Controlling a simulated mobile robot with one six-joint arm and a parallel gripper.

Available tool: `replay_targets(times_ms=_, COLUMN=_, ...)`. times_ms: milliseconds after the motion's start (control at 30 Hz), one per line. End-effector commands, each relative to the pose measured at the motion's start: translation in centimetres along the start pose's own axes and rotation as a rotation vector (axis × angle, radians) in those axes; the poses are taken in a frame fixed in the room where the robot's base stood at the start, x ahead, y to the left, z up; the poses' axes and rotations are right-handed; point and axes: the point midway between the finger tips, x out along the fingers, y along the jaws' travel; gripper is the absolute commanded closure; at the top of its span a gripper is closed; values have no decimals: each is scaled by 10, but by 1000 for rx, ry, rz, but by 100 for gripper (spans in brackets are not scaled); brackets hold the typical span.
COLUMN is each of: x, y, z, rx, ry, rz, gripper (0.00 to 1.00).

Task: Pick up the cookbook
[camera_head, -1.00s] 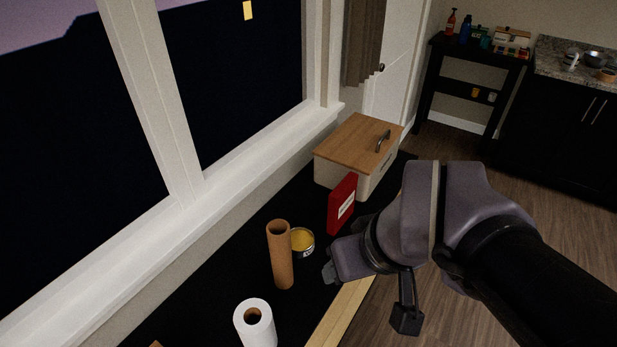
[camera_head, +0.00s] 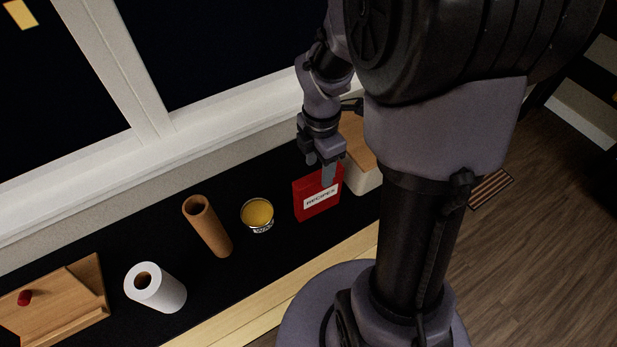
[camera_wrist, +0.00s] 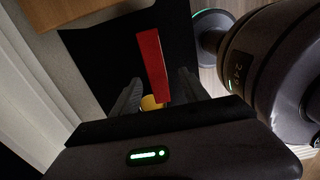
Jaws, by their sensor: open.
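The cookbook is a red book (camera_head: 318,204) with a white "RECIPES" label, standing upright on the black counter. My gripper (camera_head: 323,170) is at the top of the book in the head view, with one finger in front of its labelled face. In the wrist view the red cookbook (camera_wrist: 152,62) shows edge-on as a narrow strip between the two dark fingers of my gripper (camera_wrist: 158,92). The fingers are apart, with gaps on both sides of the book. Whether either finger touches it I cannot tell.
A yellow-topped can (camera_head: 257,214), a brown cardboard tube (camera_head: 207,227) and a white paper roll (camera_head: 156,289) stand left of the book. A wooden-lidded box (camera_head: 362,180) is close on its right. The window wall runs behind.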

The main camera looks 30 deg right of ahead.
Motion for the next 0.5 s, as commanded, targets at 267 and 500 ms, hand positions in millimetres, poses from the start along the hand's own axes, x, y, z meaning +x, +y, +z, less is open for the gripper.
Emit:
replay_targets(times_ms=267, x=48, y=0, z=0, rx=2, ry=0, rz=0, gripper=47)
replay_targets(times_ms=500, x=90, y=6, z=1, rx=2, ry=1, rz=0, gripper=47)
